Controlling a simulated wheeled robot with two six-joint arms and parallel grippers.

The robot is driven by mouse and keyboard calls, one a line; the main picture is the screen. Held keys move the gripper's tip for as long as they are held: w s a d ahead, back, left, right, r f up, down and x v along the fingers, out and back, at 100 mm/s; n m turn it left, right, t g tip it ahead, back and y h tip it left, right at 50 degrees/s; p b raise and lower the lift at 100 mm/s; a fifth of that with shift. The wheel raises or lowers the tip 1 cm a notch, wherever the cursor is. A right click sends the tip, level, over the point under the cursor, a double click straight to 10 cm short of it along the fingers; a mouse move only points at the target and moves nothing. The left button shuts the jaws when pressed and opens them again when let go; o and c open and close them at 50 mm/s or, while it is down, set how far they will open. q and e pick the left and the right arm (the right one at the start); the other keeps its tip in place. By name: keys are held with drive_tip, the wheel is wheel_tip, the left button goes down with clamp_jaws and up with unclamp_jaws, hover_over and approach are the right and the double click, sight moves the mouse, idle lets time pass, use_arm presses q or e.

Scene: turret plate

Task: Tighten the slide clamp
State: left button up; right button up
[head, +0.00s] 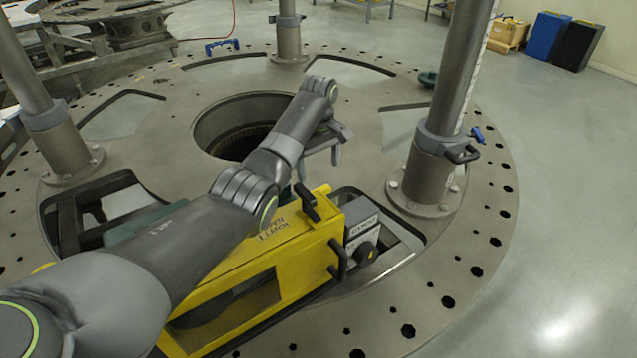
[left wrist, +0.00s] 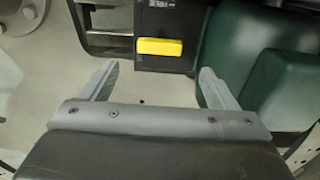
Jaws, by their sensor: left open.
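Nothing in view is clearly labelled as the slide clamp. In the left wrist view a yellow bar-shaped handle (left wrist: 160,47) sits on a black block (left wrist: 166,18); I cannot tell if it is the clamp's lever. My left gripper (left wrist: 158,88) is open and empty, with the handle ahead of the gap between its fingers and apart from them. In the head view the left gripper (head: 320,160) hangs beyond the yellow machine (head: 300,238), near the plate's central hole. My arm hides part of the machine. My right gripper is not in view.
A dark green rounded body (left wrist: 236,65) stands close to the right finger in the wrist view. The round turret plate (head: 400,318) has cutouts and upright posts; the right post (head: 428,178) carries a collar with a black handle. Open floor (head: 570,200) lies to the right.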

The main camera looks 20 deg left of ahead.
use_arm(q)
wheel_tip(320, 180, down, 7)
drive_tip(key=shift+d+f, duration=0.1)
drive_tip(key=shift+f, duration=0.1)
idle(0.3)
drive_tip(key=c, duration=1)
